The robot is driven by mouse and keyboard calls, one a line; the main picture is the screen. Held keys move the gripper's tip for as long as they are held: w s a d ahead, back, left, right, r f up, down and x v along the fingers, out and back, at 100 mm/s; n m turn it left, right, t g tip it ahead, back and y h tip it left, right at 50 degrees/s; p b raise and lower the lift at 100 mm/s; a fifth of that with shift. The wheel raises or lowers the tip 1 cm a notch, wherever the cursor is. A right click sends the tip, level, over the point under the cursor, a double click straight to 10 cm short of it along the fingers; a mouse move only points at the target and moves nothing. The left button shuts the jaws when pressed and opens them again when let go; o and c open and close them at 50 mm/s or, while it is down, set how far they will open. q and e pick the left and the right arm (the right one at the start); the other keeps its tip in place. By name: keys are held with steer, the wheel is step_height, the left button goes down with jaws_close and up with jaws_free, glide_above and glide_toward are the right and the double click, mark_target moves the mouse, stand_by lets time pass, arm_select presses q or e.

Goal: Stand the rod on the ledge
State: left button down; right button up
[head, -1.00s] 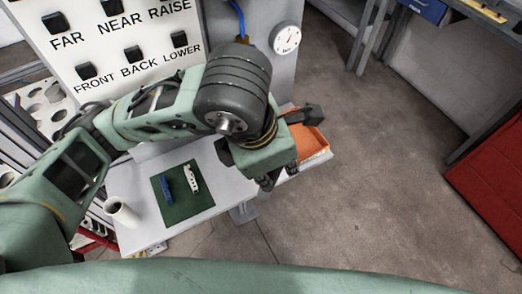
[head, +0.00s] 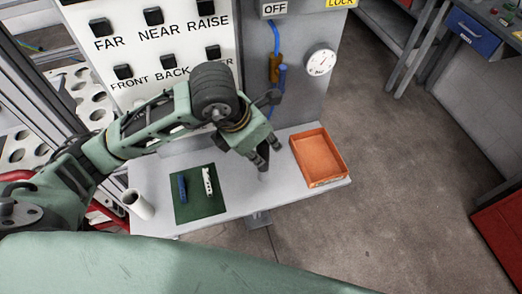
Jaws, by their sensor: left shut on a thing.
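The ledge (head: 243,196) is a pale grey shelf below a white control panel. My left gripper (head: 267,157) is over the ledge, between the green mat and the orange tray, pointing down. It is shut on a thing. A small pale grey piece, perhaps the end of the rod (head: 264,176), shows just under the fingertips. The rest of it is hidden by the fingers, and I cannot tell whether it touches the ledge. My right gripper is not in view.
A green mat (head: 187,213) bears a blue piece (head: 182,189) and a white piece (head: 207,182). A white tube (head: 138,204) is at the ledge's left end. An orange tray (head: 318,158) is at the right. A round gauge (head: 320,62) and blue hose (head: 276,40) are behind.

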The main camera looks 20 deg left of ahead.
arm_select(q)
steer(key=shift+w+a+f, duration=0.1)
steer(key=shift+f, duration=0.1)
step_height(320, 180, down, 3)
steer(key=shift+f+p, duration=0.15)
steer(key=shift+p, duration=0.6)
steer(key=shift+f, duration=0.2)
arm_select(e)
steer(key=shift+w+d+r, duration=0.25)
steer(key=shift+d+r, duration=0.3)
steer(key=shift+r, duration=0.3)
arm_select(q)
steer(key=shift+f, duration=0.1)
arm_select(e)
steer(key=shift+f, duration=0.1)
arm_select(q)
steer(key=shift+f+b, duration=0.15)
steer(key=shift+b, duration=0.15)
steer(key=c, duration=1.8)
jaws_free()
steer(key=shift+o, duration=1.4)
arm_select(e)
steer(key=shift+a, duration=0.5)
